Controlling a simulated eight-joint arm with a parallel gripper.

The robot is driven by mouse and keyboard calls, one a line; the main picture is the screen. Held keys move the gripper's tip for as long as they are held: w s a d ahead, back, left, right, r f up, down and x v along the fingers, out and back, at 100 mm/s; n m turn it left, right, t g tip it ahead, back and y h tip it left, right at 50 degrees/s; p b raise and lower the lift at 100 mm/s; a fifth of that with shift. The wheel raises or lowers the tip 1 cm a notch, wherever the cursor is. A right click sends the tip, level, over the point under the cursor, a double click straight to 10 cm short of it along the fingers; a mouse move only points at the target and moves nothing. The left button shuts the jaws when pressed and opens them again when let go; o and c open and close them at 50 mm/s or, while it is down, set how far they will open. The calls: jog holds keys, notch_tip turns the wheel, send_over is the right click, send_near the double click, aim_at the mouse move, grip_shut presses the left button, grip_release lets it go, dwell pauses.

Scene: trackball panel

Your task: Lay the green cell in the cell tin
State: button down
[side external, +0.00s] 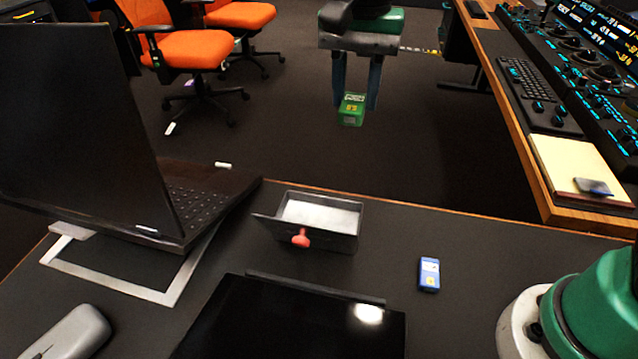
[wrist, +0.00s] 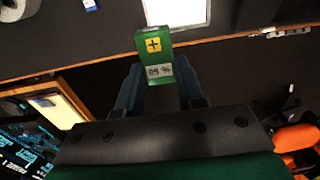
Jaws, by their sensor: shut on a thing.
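The green cell (side external: 351,109) is a small green box with a label, held between the two fingers of my gripper (side external: 356,92). It hangs in the air beyond the far edge of the black desk, above the dark floor. In the wrist view the green cell (wrist: 155,55) shows a yellow plus mark, and my gripper (wrist: 158,90) is shut on it. The cell tin (side external: 358,224) is a grey open box with a white inside and a red knob on its front. It stands on the desk, apart from the cell. In the wrist view its pale inside shows just behind the cell.
A blue cell (side external: 429,274) lies on the desk right of the tin. A laptop (side external: 90,130) on a stand is at the left, and a dark tablet (side external: 290,318) lies in front of the tin. A wood-edged console (side external: 545,205) stands at the right.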

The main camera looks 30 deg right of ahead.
aim_at(339, 222)
jog(key=f, duration=2)
jog(key=shift+w+a, duration=0.15)
jog(key=shift+a, duration=0.25)
jog(key=shift+f, duration=0.15)
jog(key=c, duration=0.9)
grip_release()
jog(key=shift+o, duration=0.4)
notch_tip(339, 222, up, 12)
jog(key=f, duration=0.1)
jog(key=s+d+r+n+t, duration=0.1)
jog(key=s+d+n+t, duration=0.1)
jog(key=d+n+t, duration=0.1)
jog(key=s+d+r+n+t, duration=0.1)
jog(key=s+d+n+t, duration=0.2)
jog(key=d+n, duration=0.3)
jog(key=shift+s+d+t, duration=0.25)
jog(key=shift+d+t, duration=0.35)
jog(key=shift+d, duration=0.5)
